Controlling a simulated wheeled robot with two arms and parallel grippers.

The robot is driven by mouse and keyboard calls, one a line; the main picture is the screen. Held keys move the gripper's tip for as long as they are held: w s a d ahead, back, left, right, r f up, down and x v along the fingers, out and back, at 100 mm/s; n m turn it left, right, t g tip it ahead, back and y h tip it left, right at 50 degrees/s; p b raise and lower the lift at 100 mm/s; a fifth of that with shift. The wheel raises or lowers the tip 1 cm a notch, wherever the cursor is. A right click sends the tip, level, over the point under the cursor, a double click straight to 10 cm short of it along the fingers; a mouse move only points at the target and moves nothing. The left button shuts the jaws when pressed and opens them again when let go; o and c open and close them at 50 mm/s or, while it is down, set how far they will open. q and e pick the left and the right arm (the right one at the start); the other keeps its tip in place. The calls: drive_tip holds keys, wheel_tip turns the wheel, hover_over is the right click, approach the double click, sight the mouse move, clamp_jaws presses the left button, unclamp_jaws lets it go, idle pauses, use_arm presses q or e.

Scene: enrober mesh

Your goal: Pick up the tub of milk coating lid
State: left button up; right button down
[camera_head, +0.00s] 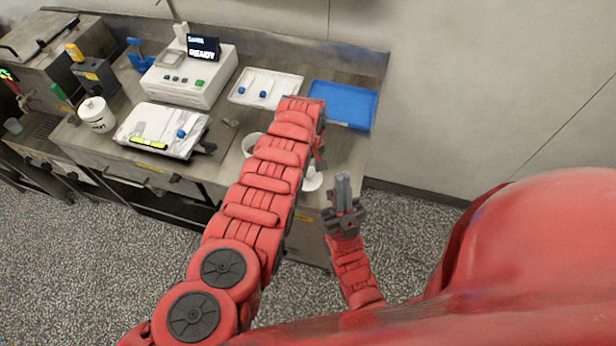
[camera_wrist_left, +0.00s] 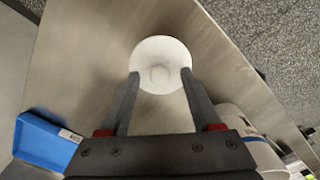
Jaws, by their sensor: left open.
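A white round lid (camera_wrist_left: 161,52) with a raised knob lies on the steel table in the left wrist view. In the head view it shows as a white disc (camera_head: 312,181) near the table's front edge, partly hidden by my left arm. My left gripper (camera_wrist_left: 160,77) is open, its two fingertips at either side of the lid's near half; I cannot tell whether they touch it. In the head view the left gripper (camera_head: 319,152) is mostly hidden behind its arm. My right gripper (camera_head: 344,188) looks shut and empty, in front of the table.
A white tub (camera_head: 250,144) stands left of the lid, partly behind my left arm. A blue tray (camera_head: 345,104) and a white tray (camera_head: 243,90) lie at the back.

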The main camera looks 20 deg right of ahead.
use_arm(q)
drive_tip(key=shift+c, duration=0.3)
clamp_jaws()
drive_tip(key=shift+r, duration=0.1)
